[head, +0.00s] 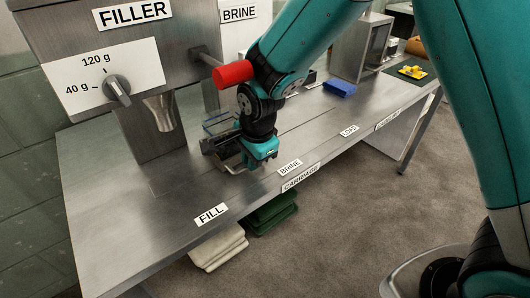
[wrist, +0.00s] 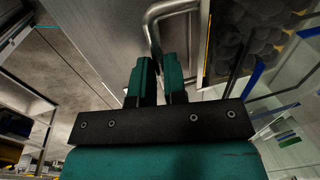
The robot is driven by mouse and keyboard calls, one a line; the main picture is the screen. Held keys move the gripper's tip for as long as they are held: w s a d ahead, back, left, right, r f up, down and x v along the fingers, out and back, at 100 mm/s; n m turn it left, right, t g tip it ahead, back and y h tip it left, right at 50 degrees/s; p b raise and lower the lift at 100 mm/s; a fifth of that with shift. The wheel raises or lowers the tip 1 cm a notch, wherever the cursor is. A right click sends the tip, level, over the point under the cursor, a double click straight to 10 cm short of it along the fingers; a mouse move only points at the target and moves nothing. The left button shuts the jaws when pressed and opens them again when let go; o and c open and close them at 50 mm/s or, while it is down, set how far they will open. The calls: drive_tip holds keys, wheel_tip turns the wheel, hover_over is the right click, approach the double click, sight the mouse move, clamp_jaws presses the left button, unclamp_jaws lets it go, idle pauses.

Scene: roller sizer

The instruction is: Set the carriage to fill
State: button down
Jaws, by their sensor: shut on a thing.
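The carriage (head: 229,160) is a low metal frame on the steel bench, partly hidden behind my gripper. It stands between the FILL label (head: 210,215) and the BRINE label (head: 290,167), nearer BRINE. A clear-walled container (head: 217,125) shows at it. In the wrist view, dark round pieces (wrist: 255,45) lie beside the bent metal handle (wrist: 153,35). My gripper (wrist: 158,75) is shut on this handle, a finger on each side; in the head view the teal gripper body (head: 260,150) hides the grip.
The FILLER (head: 133,14) with its dial (head: 117,90) and spout (head: 160,112) stands at the left. A red cylinder (head: 233,73) juts out near my arm. A blue block (head: 339,88) lies farther right. The bench front beside FILL is clear.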

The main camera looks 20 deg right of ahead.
drive_tip(key=c, duration=1.2)
unclamp_jaws()
drive_tip(key=shift+o, duration=0.2)
wheel_tip(320, 180, up, 12)
drive_tip(key=s, duration=0.2)
drive_tip(key=shift+d+b, duration=0.45)
